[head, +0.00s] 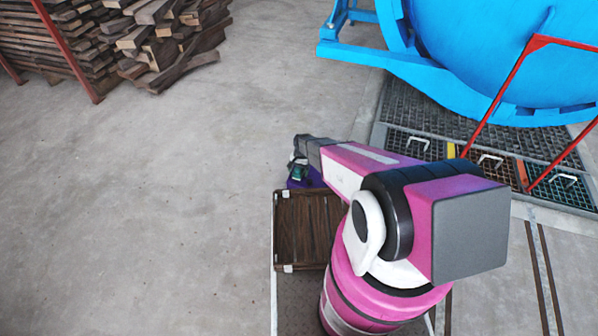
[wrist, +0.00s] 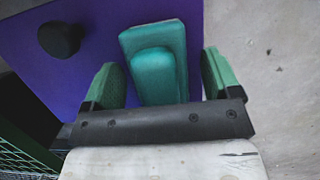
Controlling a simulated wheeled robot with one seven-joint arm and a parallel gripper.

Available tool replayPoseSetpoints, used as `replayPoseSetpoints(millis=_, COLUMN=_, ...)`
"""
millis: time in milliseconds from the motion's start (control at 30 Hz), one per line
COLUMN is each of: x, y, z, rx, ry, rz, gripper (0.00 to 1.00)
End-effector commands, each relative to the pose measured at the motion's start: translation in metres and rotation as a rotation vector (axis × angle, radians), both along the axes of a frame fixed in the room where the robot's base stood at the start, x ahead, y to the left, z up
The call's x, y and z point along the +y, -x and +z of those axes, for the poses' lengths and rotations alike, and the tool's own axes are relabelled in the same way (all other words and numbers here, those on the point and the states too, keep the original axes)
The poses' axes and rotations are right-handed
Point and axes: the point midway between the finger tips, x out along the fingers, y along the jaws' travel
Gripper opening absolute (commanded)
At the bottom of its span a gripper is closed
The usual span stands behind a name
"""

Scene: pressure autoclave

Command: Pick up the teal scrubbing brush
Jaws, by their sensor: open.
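The teal scrubbing brush (wrist: 155,60) lies on a flat purple surface (wrist: 95,25) in the wrist view. It shows as a teal block with a raised narrower part. My gripper (wrist: 160,62) is open, with one green finger to the left of the brush and one to the right. A gap shows on each side. The brush's near end is hidden behind the dark gripper bar. In the head view my gripper (head: 298,168) is over a small purple patch (head: 297,183), and I cannot clearly make out the brush there.
A black knob (wrist: 60,40) stands on the purple surface left of the brush. Green mesh (wrist: 25,150) is at lower left. A brown slatted wooden tray (head: 305,230) is beside my arm. A woodpile (head: 160,35) and blue vessel (head: 470,50) stand farther back. Open floor lies left.

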Motion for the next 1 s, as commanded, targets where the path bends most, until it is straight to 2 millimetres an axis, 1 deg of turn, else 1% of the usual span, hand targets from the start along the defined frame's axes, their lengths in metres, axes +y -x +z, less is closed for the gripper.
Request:
replayPoseSetpoints(millis=100, x=0.000, y=0.000, z=0.001, rx=0.000, ry=0.000, rz=0.000, gripper=0.83)
replayPoseSetpoints(millis=133, x=0.000, y=0.000, z=0.001, rx=0.000, ry=0.000, rz=0.000, gripper=0.76)
replayPoseSetpoints(millis=167, x=0.000, y=0.000, z=0.001, rx=0.000, ry=0.000, rz=0.000, gripper=0.67)
replayPoseSetpoints(millis=200, x=0.000, y=0.000, z=0.001, rx=0.000, ry=0.000, rz=0.000, gripper=0.54)
replayPoseSetpoints(millis=267, x=0.000, y=0.000, z=0.001, rx=0.000, ry=0.000, rz=0.000, gripper=0.34)
replayPoseSetpoints(millis=300, x=0.000, y=0.000, z=0.001, rx=0.000, ry=0.000, rz=0.000, gripper=0.27)
replayPoseSetpoints(millis=600, x=0.000, y=0.000, z=0.002, rx=0.000, ry=0.000, rz=0.000, gripper=0.27)
replayPoseSetpoints(millis=733, x=0.000, y=0.000, z=0.007, rx=-0.001, ry=-0.001, rz=0.000, gripper=0.27)
replayPoseSetpoints(millis=867, x=0.000, y=0.001, z=0.021, rx=-0.001, ry=-0.001, rz=0.000, gripper=0.27)
replayPoseSetpoints(millis=967, x=0.000, y=0.002, z=0.037, rx=0.000, ry=0.000, rz=0.000, gripper=0.27)
replayPoseSetpoints(millis=1000, x=0.000, y=0.002, z=0.045, rx=-0.001, ry=-0.001, rz=0.000, gripper=0.27)
